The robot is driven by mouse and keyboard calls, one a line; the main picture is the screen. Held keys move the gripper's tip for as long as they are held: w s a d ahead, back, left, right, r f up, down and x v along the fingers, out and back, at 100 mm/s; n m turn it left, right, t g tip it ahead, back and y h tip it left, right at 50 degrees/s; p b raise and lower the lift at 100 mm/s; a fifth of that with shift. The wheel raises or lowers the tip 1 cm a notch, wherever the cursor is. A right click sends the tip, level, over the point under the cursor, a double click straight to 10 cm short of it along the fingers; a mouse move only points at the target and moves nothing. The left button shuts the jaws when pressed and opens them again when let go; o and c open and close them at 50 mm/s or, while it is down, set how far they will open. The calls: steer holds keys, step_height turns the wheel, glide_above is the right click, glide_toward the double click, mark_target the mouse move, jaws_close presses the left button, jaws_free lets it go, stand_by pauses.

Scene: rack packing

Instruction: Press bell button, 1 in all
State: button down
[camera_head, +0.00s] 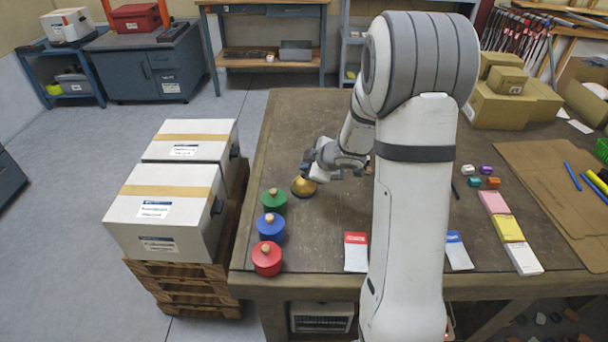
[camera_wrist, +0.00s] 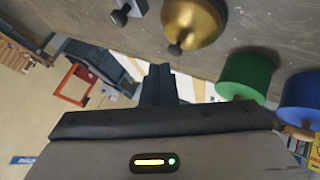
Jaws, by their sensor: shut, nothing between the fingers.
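The bell is a gold dome (camera_head: 303,187) on the work table, left of the table's middle. In the wrist view the dome (camera_wrist: 197,22) is at the top, with a small dark button (camera_wrist: 175,49) on it. My gripper (camera_head: 309,168) is at the bell in the head view and partly hides its top. In the wrist view my gripper's dark fingers (camera_wrist: 160,72) are shut and empty, with their tips a little apart from the button in the picture. I cannot tell the true gap or whether they touch.
Green (camera_head: 274,201), blue (camera_head: 270,228) and red (camera_head: 267,259) knobbed cylinders stand along the table's left edge. A small grey object with a dark knob (camera_wrist: 120,17) is beside the bell. The table beyond the bell is clear.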

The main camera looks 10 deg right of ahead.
steer(key=shift+f, duration=0.15)
steer(key=shift+f, duration=0.25)
steer(key=shift+f+b, duration=0.5)
stand_by(0.7)
steer(key=shift+r, duration=0.1)
steer(key=shift+r+p, duration=0.85)
steer(key=shift+p, duration=0.2)
step_height(320, 180, up, 5)
steer(key=p, duration=0.5)
